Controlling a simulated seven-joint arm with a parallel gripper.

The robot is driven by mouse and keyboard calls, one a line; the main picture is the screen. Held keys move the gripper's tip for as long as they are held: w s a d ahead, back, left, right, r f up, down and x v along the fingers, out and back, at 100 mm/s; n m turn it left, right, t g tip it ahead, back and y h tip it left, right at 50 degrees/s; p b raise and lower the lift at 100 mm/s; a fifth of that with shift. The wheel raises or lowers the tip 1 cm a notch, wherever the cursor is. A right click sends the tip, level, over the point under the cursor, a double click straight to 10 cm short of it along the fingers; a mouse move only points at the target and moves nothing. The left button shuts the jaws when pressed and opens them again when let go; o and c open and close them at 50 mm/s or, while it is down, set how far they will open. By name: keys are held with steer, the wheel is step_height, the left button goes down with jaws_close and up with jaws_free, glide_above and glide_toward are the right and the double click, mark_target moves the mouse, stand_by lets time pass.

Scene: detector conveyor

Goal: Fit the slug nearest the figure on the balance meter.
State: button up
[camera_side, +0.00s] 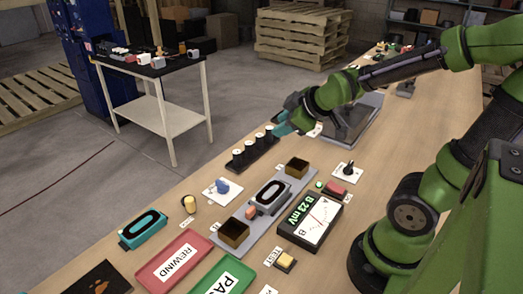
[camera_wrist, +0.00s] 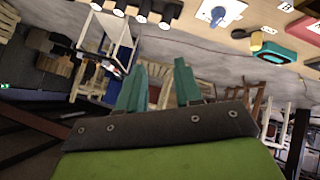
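A black rack (camera_side: 254,152) on the bench holds several dark slugs with white tops (camera_side: 252,143) in a row. Any markings on them are too small to read. The slugs (camera_wrist: 143,11) also show at the top edge of the wrist view. The balance meter (camera_side: 310,220) is a dark box with a green "B 23 mV" readout and a needle dial. My gripper (camera_side: 284,129) has teal fingers and is just beyond the far end of the rack. In the wrist view my gripper (camera_wrist: 160,88) has its fingers apart with nothing between them.
A grey strip (camera_side: 223,227) carries two brown open boxes (camera_side: 297,167) and a grey oval-ring unit (camera_side: 270,197). Around it are a blue knob (camera_side: 222,187), a teal ring unit (camera_side: 143,228), a red REWIND tray (camera_side: 176,262), a green tray (camera_side: 228,279) and a TEST button (camera_side: 286,262).

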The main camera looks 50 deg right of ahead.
steer(key=w+d+f+n+h, duration=0.2)
steer(key=w+d+f+n, duration=0.15)
steer(key=d+n, duration=0.35)
steer(key=n+t, duration=0.4)
steer(key=n, duration=1.7)
glide_toward(272, 136)
steer(key=shift+h, duration=0.3)
steer(key=x, duration=0.9)
steer(key=shift+w+a, duration=0.15)
steer(key=shift+w, duration=0.25)
steer(key=c, duration=0.6)
jaws_close()
